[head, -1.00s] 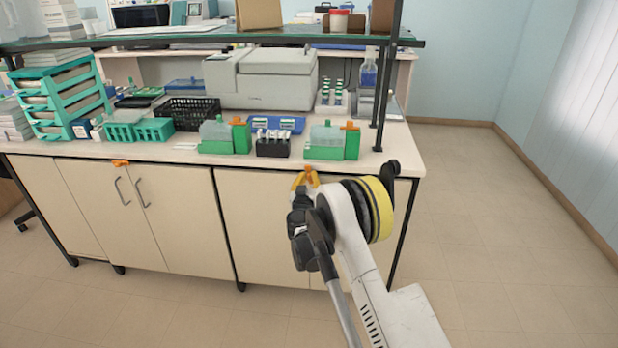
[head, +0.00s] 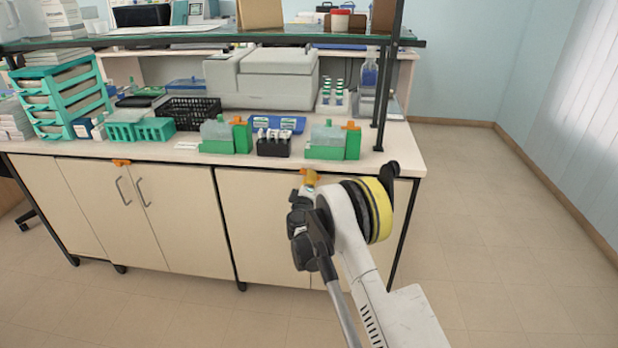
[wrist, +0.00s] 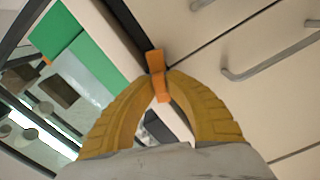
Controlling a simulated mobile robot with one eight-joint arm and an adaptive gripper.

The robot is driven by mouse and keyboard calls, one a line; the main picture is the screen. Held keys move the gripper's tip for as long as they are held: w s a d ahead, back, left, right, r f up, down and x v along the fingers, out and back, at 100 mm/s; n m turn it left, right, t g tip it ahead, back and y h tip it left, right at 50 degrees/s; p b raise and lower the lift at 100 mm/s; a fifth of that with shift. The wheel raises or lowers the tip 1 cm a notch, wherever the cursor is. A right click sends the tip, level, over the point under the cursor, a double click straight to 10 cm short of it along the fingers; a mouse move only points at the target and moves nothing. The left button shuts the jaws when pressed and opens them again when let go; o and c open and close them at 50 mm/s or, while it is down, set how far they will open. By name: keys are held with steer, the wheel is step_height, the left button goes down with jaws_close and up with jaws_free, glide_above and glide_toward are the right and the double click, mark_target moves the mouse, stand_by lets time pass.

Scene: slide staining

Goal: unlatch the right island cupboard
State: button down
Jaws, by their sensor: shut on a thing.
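The right island cupboard (head: 262,225) has pale cream doors under the bench top, and my arm covers much of its right part. Its orange latch (wrist: 155,62) sits at the top edge of the doors in the wrist view. My gripper (wrist: 160,86) has yellow fingers, and their tips are closed on the lower part of this latch. In the head view my gripper (head: 309,178) is at the cupboard's top edge, just under the bench top, and its fingers mostly hide the latch. The cupboard doors look closed.
The left cupboard (head: 90,205) has its own orange latch (head: 121,162) and grey handles. Green staining containers (head: 325,141) and a black vial rack (head: 272,146) stand on the bench above my gripper. The floor to the right is clear.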

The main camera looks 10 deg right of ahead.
steer(key=shift+n, duration=2.3)
steer(key=c, duration=1.4)
jaws_free()
steer(key=shift+f, duration=0.1)
steer(key=v, duration=1.2)
